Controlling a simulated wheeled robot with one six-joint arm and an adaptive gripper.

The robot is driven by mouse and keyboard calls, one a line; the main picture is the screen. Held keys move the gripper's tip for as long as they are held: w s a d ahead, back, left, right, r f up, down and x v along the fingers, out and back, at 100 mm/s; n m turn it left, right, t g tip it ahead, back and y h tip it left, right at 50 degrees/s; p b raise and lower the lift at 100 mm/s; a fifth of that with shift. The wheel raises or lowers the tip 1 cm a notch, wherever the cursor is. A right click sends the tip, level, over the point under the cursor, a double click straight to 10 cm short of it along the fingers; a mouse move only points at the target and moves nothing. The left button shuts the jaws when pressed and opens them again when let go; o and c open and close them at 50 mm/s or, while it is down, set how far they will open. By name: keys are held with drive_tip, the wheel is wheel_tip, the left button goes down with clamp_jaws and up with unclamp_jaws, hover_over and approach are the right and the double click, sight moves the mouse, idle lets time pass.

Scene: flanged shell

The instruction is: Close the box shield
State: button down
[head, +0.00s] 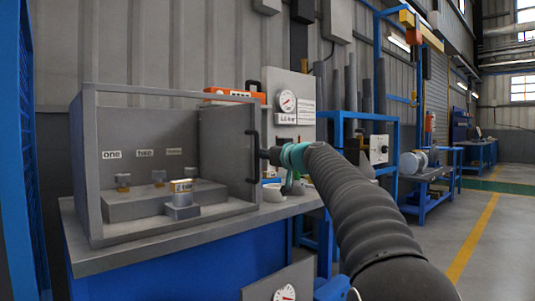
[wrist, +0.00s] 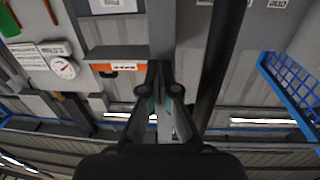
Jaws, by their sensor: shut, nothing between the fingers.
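The grey box (head: 88,170) stands on the bench at the left, and its inside shows through the front. I cannot tell whether a clear shield panel covers the front. A black bar handle (head: 253,143) stands upright at the box's right front edge. My gripper (head: 268,155) is just right of this handle, partly hidden by my arm; contact cannot be told. In the wrist view my gripper (wrist: 158,98) has its fingers together and empty, with a dark bar (wrist: 218,65) close beside them.
Inside the box are a grey step, small knobs labelled one, two and three, and a metal block (head: 182,205) at the front. A gauge panel (head: 287,103) and an orange case (head: 232,95) are behind. The bench top (head: 110,255) runs along the front. Open floor lies at right.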

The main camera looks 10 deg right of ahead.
drive_tip(key=shift+w+a+r, duration=0.1)
drive_tip(key=shift+r, duration=0.2)
drive_tip(key=d+b+v, duration=0.1)
drive_tip(key=b+v, duration=0.4)
drive_tip(key=v, duration=0.9)
drive_tip(key=shift+w+f+b, duration=0.2)
drive_tip(key=shift+f+b, duration=0.1)
drive_tip(key=shift+f, duration=0.05)
